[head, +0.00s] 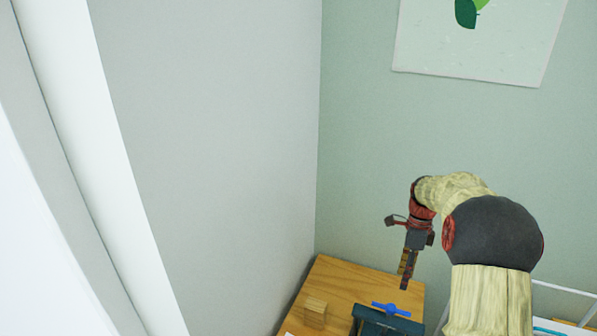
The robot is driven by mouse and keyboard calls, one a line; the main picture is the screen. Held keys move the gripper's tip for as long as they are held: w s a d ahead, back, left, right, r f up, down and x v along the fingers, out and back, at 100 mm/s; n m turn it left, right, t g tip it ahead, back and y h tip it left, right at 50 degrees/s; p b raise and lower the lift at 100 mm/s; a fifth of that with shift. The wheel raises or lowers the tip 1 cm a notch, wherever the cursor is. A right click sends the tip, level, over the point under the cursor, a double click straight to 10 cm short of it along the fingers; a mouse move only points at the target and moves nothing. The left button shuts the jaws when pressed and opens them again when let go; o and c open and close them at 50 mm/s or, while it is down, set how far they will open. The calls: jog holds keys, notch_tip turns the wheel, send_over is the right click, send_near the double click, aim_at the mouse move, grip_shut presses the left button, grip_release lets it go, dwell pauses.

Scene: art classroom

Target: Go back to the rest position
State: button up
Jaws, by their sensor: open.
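My gripper (405,270) points down from the end of my bent arm, above the back right part of a wooden table (343,281). Its fingers show nearly edge-on, with a narrow gap between them, and nothing shows held in them. It looks apart from the things on the table.
A small wooden block (315,311) sits on the table at the left. A dark object (385,324) with a blue handle (391,309) is at the front edge of view. Walls meet in a corner behind the table. A leaf picture (478,45) hangs on the green wall.

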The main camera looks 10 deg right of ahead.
jog(key=s+a+r+n+t+b, duration=0.1)
jog(key=s+a+n+t+b, duration=0.2)
jog(key=s+a+n, duration=0.9)
jog(key=s+a+r+n+t+h+b, duration=0.1)
jog(key=s+a+n+t+b, duration=0.3)
jog(key=s+a+n+b, duration=0.6)
jog(key=shift+s+a+r+n, duration=0.5)
jog(key=shift+s+a+n, duration=0.45)
jog(key=shift+a+n, duration=1.3)
jog(key=shift+a+m, duration=0.45)
